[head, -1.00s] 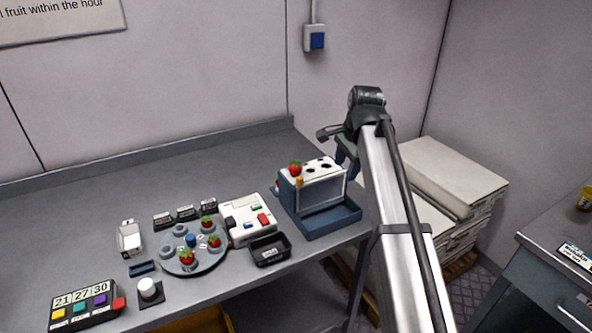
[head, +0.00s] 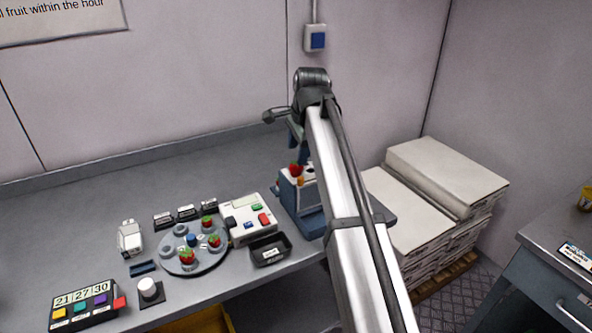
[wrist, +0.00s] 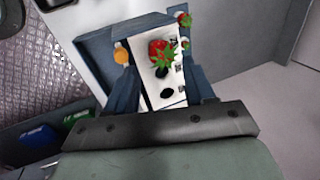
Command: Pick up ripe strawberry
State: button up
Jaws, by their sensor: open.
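A red strawberry (head: 296,169) sits on the white, holed top of a blue rack (head: 303,222) at the right end of the bench. In the wrist view the red strawberry (wrist: 160,50), with green leaves, shows on the white panel (wrist: 153,95) beside dark holes. My gripper (wrist: 161,75) is open and empty, its blue-grey fingers either side of the panel, pointing toward the berry. In the head view my gripper (head: 297,138) is above the rack, partly hidden by my arm. Another berry (wrist: 184,19) shows at the rack's far edge.
An orange knob (wrist: 121,56) stands beside the berry. A round grey tray (head: 187,267) holds several cups, some with strawberries. Stacked white slabs (head: 445,178) stand right of the bench.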

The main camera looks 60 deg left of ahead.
aim_at(296, 165)
jog(key=shift+x, duration=3.3)
jog(key=shift+w, duration=0.2)
jog(key=c, duration=0.4)
